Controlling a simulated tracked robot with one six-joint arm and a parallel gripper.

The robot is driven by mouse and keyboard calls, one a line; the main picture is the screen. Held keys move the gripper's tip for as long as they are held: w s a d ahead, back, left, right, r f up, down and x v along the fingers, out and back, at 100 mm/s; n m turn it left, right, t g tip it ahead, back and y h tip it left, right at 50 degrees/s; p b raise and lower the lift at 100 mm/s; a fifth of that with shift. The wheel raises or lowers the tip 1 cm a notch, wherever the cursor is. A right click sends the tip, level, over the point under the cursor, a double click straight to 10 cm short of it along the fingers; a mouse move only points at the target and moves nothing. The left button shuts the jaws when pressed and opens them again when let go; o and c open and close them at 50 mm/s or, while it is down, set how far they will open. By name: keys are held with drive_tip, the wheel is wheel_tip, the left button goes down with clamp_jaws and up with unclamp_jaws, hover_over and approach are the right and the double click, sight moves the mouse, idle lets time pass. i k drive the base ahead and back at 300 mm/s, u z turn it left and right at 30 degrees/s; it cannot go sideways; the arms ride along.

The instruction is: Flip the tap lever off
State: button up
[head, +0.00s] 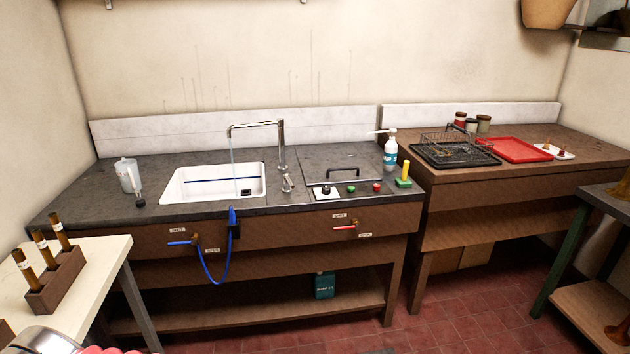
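The tap (282,145) is a tall chrome spout behind the sink, bent to the left over the basin. A thin pale stream (232,158) hangs from its end down to the white sink basin (178,190), so water appears to be running. A small metal lever (288,183) stands on the counter at the basin's right edge, below the tap. Its exact position is too small to tell. I cannot make out my gripper; only a silver and pinkish-red shape shows at the bottom left edge.
On the dark counter (80,200), a clear jug (128,175) stands left of the sink. A blue-labelled bottle (390,152) and a yellow-handled brush (404,175) stand at the right. A blue hose (222,262) hangs in front. A white table (92,262) flanks the red-tiled floor.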

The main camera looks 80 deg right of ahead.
sight(286, 176)
drive_tip(key=z, duration=1.7)
drive_tip(key=k, duration=0.95)
drive_tip(key=z, duration=0.8)
drive_tip(key=i, duration=0.65)
drive_tip(key=u, duration=0.1)
